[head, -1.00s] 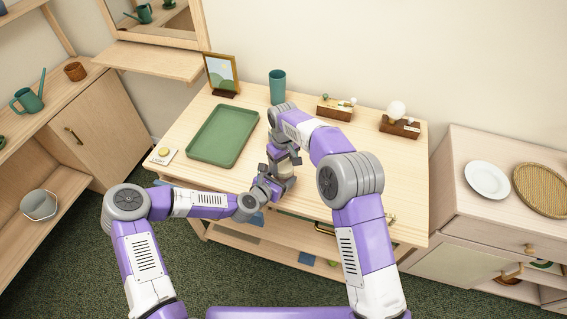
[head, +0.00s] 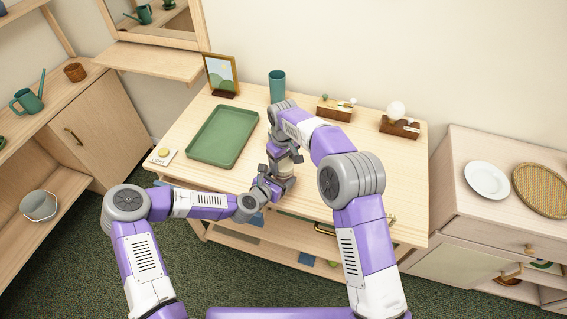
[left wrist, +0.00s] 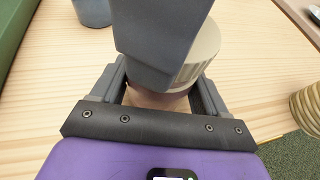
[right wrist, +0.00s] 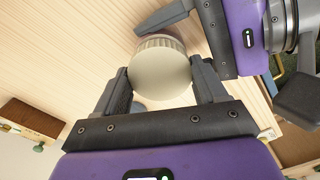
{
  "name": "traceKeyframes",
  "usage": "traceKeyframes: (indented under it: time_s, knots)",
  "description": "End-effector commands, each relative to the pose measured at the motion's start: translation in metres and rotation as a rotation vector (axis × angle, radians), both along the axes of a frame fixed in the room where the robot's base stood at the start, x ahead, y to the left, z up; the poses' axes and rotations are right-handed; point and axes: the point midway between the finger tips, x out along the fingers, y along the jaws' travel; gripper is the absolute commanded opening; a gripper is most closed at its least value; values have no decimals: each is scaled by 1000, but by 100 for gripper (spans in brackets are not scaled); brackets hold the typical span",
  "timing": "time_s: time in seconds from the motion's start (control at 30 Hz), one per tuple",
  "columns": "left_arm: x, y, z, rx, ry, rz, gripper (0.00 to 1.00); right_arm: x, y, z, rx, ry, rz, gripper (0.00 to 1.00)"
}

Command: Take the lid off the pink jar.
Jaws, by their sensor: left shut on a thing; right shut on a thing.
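The pink jar stands near the front edge of the wooden table, mostly hidden by my grippers. Its cream ribbed lid (head: 285,168) shows between them in the head view. The lid also shows in the left wrist view (left wrist: 203,55), with a little of the pink jar body (left wrist: 150,98) below it. My left gripper (left wrist: 160,98) is shut around the jar body from the side. My right gripper (right wrist: 162,80) is shut on the lid (right wrist: 160,72) from above. I cannot tell whether there is a gap between lid and jar.
A green tray (head: 224,136) lies left of the grippers. A teal cup (head: 277,86) and a picture frame (head: 221,74) stand behind. The table's right part is clear.

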Motion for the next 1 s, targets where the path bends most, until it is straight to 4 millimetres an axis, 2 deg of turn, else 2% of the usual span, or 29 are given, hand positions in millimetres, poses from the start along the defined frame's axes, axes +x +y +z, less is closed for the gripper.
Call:
traceKeyframes:
  time_s: [0.33,0.77,1.0]
  knots:
    - [0,0,-1,1,1,1,0,0,1,12,1,-1,1,34]
    - [0,0,-1,1,2,0,0,0,0,16,1,-1,0,34]
    - [0,0,-1,0,2,0,0,0,1,44,2,-3,0,34]
